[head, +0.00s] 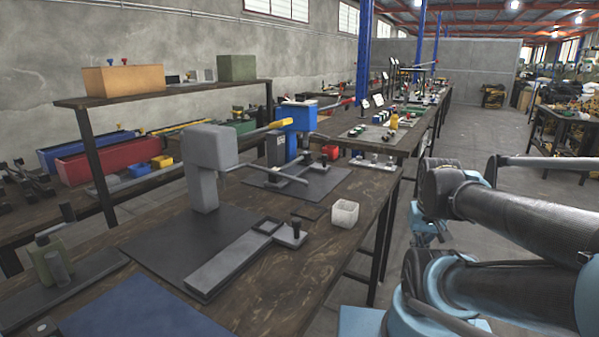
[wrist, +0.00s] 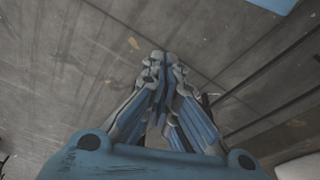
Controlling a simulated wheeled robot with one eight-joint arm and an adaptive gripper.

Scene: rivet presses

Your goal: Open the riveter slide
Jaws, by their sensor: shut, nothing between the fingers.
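A grey riveter (head: 207,160) stands on a dark mat on the wooden bench in the head view, with a lever handle reaching to the right. Its flat grey slide (head: 236,261) lies on the mat in front of it, with a square frame and a small dark knob (head: 296,226) at the right end. How far the slide is open I cannot tell. My gripper (wrist: 162,62) shows only in the wrist view, with its fingertips together and nothing between them. It is over bare grey floor, away from the riveter, which the wrist view does not show.
A small white box (head: 345,214) stands on the bench right of the slide. A blue press (head: 297,122) with a yellow handle stands behind. A dark blue mat (head: 133,308) lies at the front left. A shelf (head: 160,93) runs behind the bench. Open floor lies to the right.

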